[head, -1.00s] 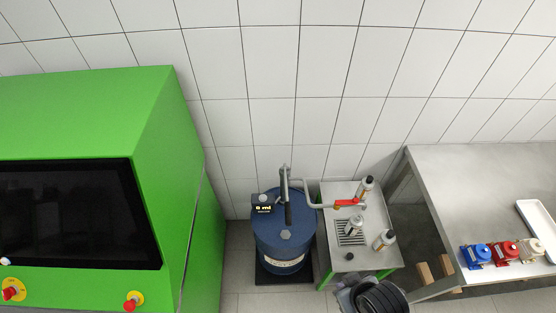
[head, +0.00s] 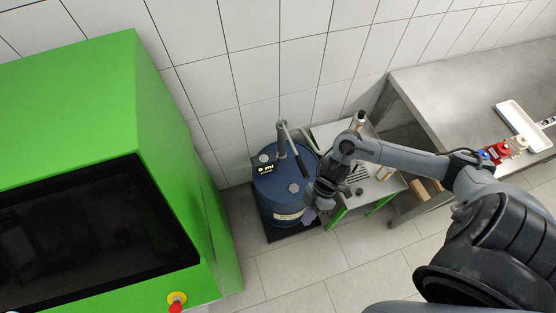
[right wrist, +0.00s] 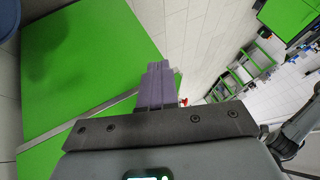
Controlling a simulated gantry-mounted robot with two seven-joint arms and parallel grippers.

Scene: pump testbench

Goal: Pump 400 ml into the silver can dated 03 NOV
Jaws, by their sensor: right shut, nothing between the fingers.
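The blue drum (head: 282,206) stands on the floor with a hand pump (head: 284,148) on top. Its black display (head: 264,166) reads 0 ml. One silver can (head: 359,119) stands at the back of the small metal stand (head: 330,131), and another can (head: 385,173) is at its right. The dates are too small to read. My forearm and wrist hide the middle of the stand and the nozzle. My right gripper (head: 310,215) is shut and empty beside the drum's right side; its purple fingers also show together in the right wrist view (right wrist: 157,85).
A large green machine (head: 90,110) with a dark screen stands at the left. The steel table (head: 440,100) at the right holds a white tray (head: 508,113) and red and blue items (head: 495,152), partly behind my arm. Floor in front of the drum is clear.

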